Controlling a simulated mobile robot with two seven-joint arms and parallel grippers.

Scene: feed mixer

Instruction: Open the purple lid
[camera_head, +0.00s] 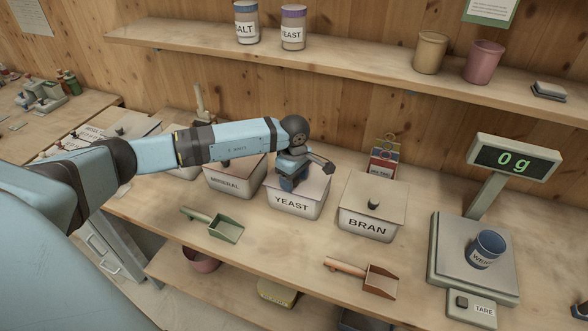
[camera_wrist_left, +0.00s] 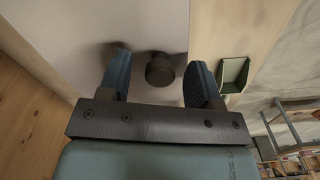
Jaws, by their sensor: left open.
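The YEAST bin (camera_head: 293,203) stands on the bench, its pale, faintly purplish lid (camera_head: 313,190) closed. The lid also fills the upper left of the wrist view (camera_wrist_left: 95,20), with a round dark knob (camera_wrist_left: 159,70). My left gripper (camera_head: 289,184) points down over this lid and hides the knob in the head view. It is open, with one finger on each side of the knob and gaps to both. My right gripper is not in view. A YEAST jar with a purple cap (camera_head: 293,11) stands on the shelf.
The closed BRAN bin (camera_head: 367,222) stands to the right and the MINERAL bin (camera_head: 224,184) to the left. A green scoop (camera_head: 225,228) and an orange scoop (camera_head: 380,281) lie in front. The scale (camera_head: 443,262) holds a blue cup (camera_head: 487,247).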

